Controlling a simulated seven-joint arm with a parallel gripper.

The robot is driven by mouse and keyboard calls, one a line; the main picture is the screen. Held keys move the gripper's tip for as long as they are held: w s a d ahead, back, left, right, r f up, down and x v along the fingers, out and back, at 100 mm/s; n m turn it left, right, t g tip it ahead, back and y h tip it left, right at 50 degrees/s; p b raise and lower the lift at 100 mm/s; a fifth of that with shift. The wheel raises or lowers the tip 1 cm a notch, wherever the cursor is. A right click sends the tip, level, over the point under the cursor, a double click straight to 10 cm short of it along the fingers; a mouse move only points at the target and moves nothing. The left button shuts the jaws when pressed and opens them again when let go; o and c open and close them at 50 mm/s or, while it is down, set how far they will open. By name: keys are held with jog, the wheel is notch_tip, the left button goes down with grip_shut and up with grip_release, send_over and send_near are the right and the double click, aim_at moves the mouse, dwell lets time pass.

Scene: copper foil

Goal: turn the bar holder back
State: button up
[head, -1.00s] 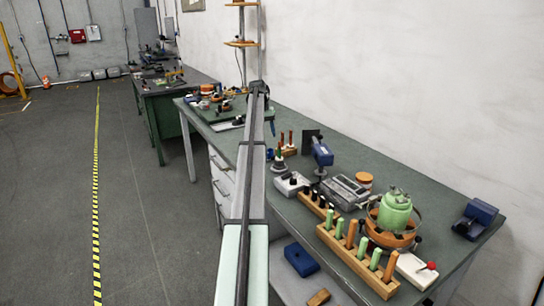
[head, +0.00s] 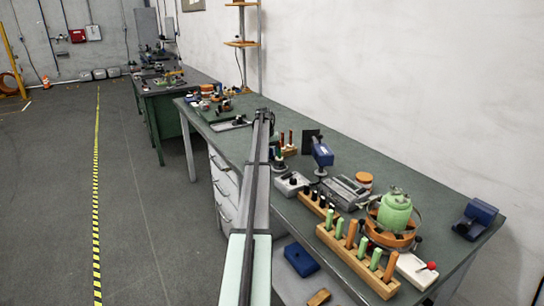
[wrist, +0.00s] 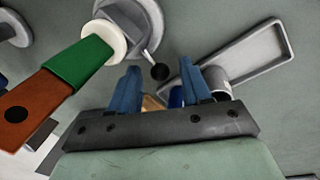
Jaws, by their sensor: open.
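The bar holder (wrist: 128,18) is a grey round head with a white collar, at the top of the wrist view. A bar (wrist: 62,75), green near the collar and red-brown farther out, sticks out of it to the lower left. A thin lever with a black knob (wrist: 160,72) extends from the head. My gripper (wrist: 159,65) is open. Its two blue fingers stand either side of the knob, with gaps showing; whether the knob is fully between them in depth I cannot tell. In the head view my arm largely hides this spot.
A grey tray (wrist: 245,55) lies right of the fingers in the wrist view. In the head view, a wooden rack of green and orange bars (head: 357,262), a green pot (head: 394,210), a grey instrument (head: 345,192) and a blue device (head: 322,153) crowd the green bench (head: 400,168).

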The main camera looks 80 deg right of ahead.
grip_shut()
dwell(0.4)
jog(key=shift+w+a+n, duration=0.1)
jog(key=shift+a+n, duration=0.05)
jog(key=shift+n, duration=0.15)
